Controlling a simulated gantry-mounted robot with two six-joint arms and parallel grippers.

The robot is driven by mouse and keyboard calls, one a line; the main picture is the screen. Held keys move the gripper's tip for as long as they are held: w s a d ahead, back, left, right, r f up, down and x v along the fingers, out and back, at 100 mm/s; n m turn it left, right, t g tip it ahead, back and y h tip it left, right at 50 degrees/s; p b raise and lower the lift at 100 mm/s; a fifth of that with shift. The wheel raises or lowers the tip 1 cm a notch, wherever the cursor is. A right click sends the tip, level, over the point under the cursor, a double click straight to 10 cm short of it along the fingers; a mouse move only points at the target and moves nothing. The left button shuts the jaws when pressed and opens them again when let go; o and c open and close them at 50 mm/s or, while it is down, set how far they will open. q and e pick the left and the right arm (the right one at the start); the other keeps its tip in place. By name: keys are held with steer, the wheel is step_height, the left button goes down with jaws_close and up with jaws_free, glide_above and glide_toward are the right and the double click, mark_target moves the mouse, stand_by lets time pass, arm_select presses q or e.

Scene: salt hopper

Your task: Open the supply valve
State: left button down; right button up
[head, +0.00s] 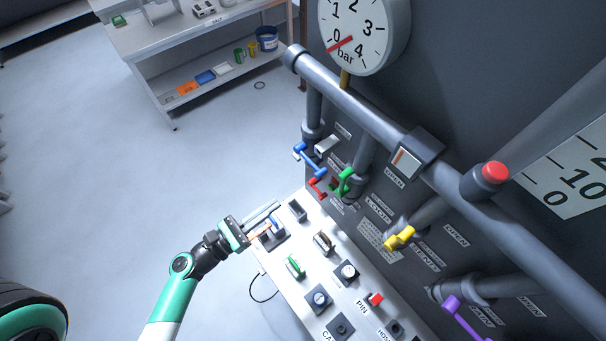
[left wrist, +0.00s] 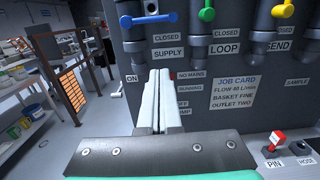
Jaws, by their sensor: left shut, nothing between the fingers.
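The supply valve's blue lever (head: 308,160) is on a pipe on the dark panel in the head view. In the left wrist view the blue lever (left wrist: 150,18) lies crosswise at the top, above signs reading CLOSED and SUPPLY. My left gripper (head: 272,211) is shut and empty over the far left end of the white console, apart from the lever. In the left wrist view its shut fingers (left wrist: 158,75) point at the panel, below the blue lever. My right gripper is not in view.
A green lever (head: 346,181), a red handle (head: 317,187), a yellow lever (head: 399,238) and a purple lever (head: 466,319) stand along the panel. The gauge (head: 365,30) needle is near 0. A shelf table (head: 190,35) stands behind. The floor at left is clear.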

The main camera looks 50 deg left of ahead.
arm_select(q)
steer(key=w+r+p, duration=0.4)
steer(key=w, duration=0.6)
steer(key=shift+w+d+r, duration=0.15)
steer(key=shift+w+r, duration=0.1)
steer(key=shift+w, duration=0.05)
steer(key=shift+w, duration=0.1)
steer(key=shift+d+r+n+p, duration=0.1)
steer(key=shift+r+n+p, duration=0.15)
steer(key=shift+n+p, duration=0.25)
